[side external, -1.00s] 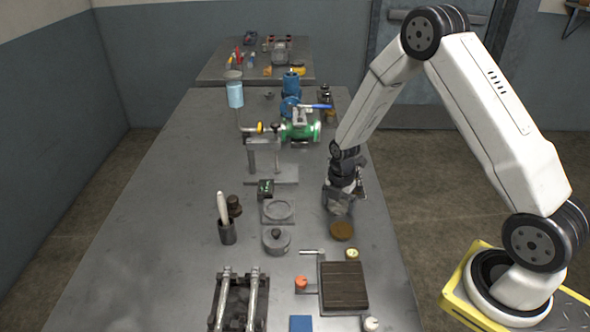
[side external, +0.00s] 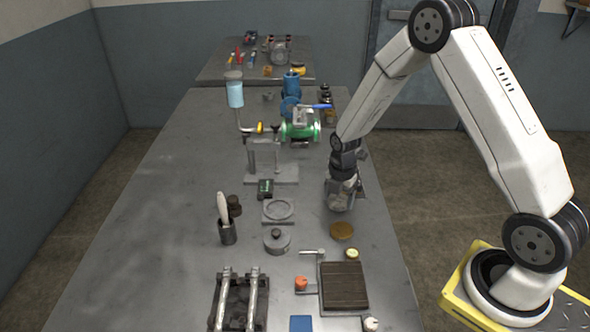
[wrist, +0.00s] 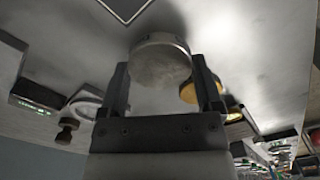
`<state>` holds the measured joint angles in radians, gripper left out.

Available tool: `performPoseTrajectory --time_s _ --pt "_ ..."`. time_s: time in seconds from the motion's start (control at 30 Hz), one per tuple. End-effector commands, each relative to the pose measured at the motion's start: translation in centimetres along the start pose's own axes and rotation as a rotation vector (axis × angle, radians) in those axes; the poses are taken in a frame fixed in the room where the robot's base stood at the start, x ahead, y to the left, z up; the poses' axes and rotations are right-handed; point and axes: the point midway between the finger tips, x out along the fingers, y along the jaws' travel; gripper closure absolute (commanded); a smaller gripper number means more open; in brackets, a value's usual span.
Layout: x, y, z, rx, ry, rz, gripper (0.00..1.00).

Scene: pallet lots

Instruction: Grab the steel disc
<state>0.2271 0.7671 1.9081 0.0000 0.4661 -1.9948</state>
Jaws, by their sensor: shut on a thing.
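The steel disc (wrist: 160,60) is a pale grey round piece between the two fingers in the wrist view. My gripper (wrist: 163,75) is shut on it, one finger on each side. In the side view my gripper (side external: 341,205) is over the right part of the table, behind the brown-gold disc. The steel disc is hard to make out there against the grey fingers.
The brown-gold disc (side external: 342,231) lies just in front of my gripper. A grey ring plate (side external: 278,210) and a knobbed grey weight (side external: 277,242) are to its left.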

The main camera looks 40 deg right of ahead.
Motion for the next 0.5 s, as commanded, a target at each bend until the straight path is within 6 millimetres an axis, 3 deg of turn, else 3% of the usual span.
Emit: performPoseTrajectory --time_s 0.5 --pt "-5.9 -3.6 -1.4 0.000 -0.002 0.003 1.00"
